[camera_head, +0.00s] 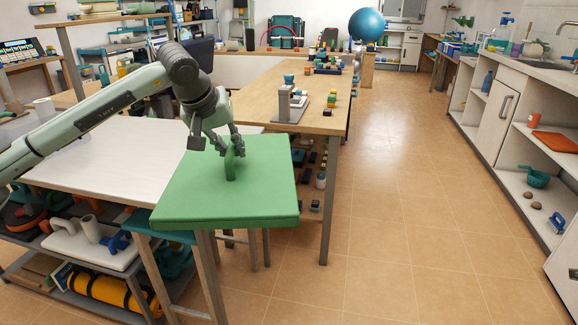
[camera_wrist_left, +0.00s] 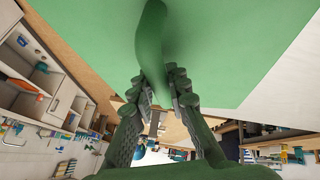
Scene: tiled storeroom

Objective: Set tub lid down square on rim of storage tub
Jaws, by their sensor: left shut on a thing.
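The tub lid (camera_head: 268,182) is a flat green square panel with an upright green handle (camera_head: 230,172) at its middle. My left gripper (camera_head: 230,150) comes down from above, shut on this handle. In the left wrist view the fingers (camera_wrist_left: 162,92) close on both sides of the handle (camera_wrist_left: 150,45), and the lid (camera_wrist_left: 235,45) fills the top. The lid looks about level in the head view, its near edge past the corner of the white-topped table. I cannot make out the storage tub; the lid may hide it. My right gripper is not in view.
A white-topped table (camera_head: 95,165) lies left of the lid, with a loaded lower shelf. A teal-topped stool (camera_head: 140,222) shows under the lid's left edge. A wooden table (camera_head: 260,95) with a grey stand (camera_head: 290,105) lies behind. The tiled floor (camera_head: 390,200) to the right is clear.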

